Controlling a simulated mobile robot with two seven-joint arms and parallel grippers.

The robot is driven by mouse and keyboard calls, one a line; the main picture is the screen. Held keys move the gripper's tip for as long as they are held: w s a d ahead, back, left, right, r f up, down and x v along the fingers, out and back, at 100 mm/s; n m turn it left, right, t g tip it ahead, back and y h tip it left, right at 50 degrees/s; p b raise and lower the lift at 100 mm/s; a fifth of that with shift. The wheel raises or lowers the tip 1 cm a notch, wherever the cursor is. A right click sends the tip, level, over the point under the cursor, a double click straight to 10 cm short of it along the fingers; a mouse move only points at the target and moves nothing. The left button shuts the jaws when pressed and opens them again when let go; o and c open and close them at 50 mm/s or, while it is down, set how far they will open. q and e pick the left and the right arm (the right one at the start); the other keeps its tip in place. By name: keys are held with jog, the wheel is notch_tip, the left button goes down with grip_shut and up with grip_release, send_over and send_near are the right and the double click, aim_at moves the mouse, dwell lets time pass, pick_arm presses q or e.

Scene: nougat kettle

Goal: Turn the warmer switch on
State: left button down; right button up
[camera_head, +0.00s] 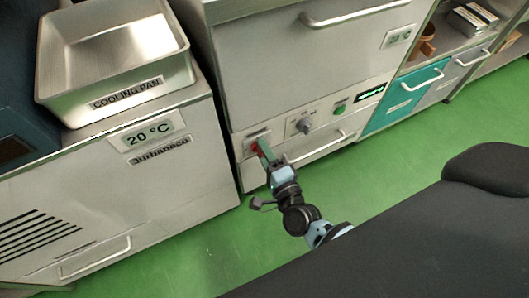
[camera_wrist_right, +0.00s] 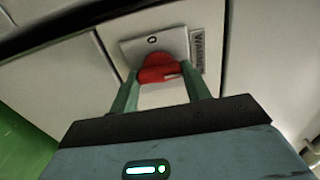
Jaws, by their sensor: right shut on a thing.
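The warmer switch is a red knob (camera_wrist_right: 160,68) on a light grey plate (camera_wrist_right: 183,42) with an "O" mark above it and a "WARMER" label beside it. In the head view the red knob (camera_head: 255,148) shows small at the left end of the cabinet's control strip. My right gripper (camera_head: 264,152) reaches up to it from below. In the right wrist view its two green fingers (camera_wrist_right: 165,88) are on either side of the knob, shut on it. A pale pointer mark shows on the knob's lower right. My left gripper is not in view.
A grey dial (camera_head: 304,125), a green button (camera_head: 340,111) and a lit display (camera_head: 370,94) sit right of the switch. A drawer handle (camera_head: 318,148) is below. A cooling pan (camera_head: 60,75) stands on the left cabinet. Green floor (camera_head: 390,160) is clear in front.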

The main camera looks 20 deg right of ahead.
jog(key=o, duration=1)
jog(key=s+p, duration=0.1)
jog(key=s, duration=0.7)
jog(key=shift+d, duration=0.15)
